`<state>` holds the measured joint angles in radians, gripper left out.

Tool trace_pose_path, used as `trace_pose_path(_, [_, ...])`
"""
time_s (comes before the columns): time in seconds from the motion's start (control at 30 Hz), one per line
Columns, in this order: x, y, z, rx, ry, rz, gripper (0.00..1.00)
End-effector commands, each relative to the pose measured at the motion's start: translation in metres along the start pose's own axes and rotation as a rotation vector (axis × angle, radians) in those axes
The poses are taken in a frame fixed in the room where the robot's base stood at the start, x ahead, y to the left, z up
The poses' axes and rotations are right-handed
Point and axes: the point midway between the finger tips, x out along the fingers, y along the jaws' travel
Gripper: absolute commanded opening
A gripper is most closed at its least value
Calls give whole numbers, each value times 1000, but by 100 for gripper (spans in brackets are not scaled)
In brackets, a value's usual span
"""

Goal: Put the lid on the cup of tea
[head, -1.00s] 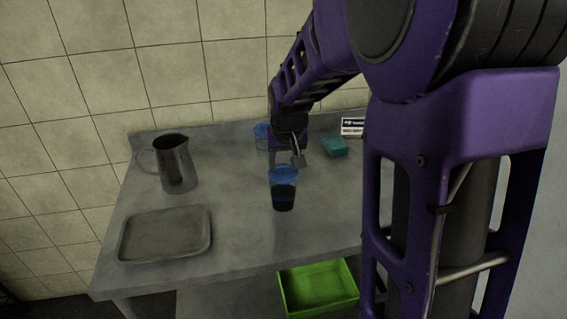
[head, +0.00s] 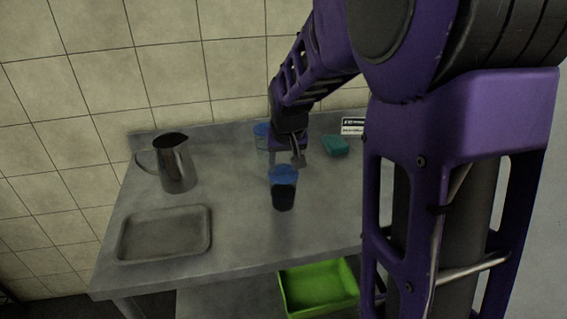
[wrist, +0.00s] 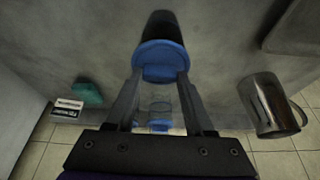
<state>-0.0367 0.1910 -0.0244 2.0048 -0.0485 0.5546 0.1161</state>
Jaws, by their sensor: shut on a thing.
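The cup of tea (head: 284,198) stands upright on the metal table, with dark liquid in it. The blue lid (head: 284,174) is at the cup's top; I cannot tell whether it sits on the rim or just above it. In the wrist view, the lid (wrist: 160,62) is between the fingertips of my gripper (wrist: 160,80), which is shut on it. The dark cup (wrist: 158,24) shows beyond the lid and is partly hidden by it. In the head view, my gripper (head: 297,160) is just behind the lid.
Another clear cup with blue (head: 262,131) stands behind my gripper. A metal pitcher (head: 176,166) and a grey tray (head: 165,233) are at left. A teal block (head: 335,146) and a small sign (head: 352,126) are at back right. A green bin (head: 318,288) is below the table.

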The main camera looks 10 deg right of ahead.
Motion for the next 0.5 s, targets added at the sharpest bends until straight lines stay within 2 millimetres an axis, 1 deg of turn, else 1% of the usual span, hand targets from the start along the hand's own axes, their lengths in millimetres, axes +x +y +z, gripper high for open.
trace_pose_path(0.43, [0,0,0,0,0,0,2])
trace_pose_path(0.47, [0,0,0,0,0,0,55])
trace_pose_path(0.5, [0,0,0,0,0,0,62])
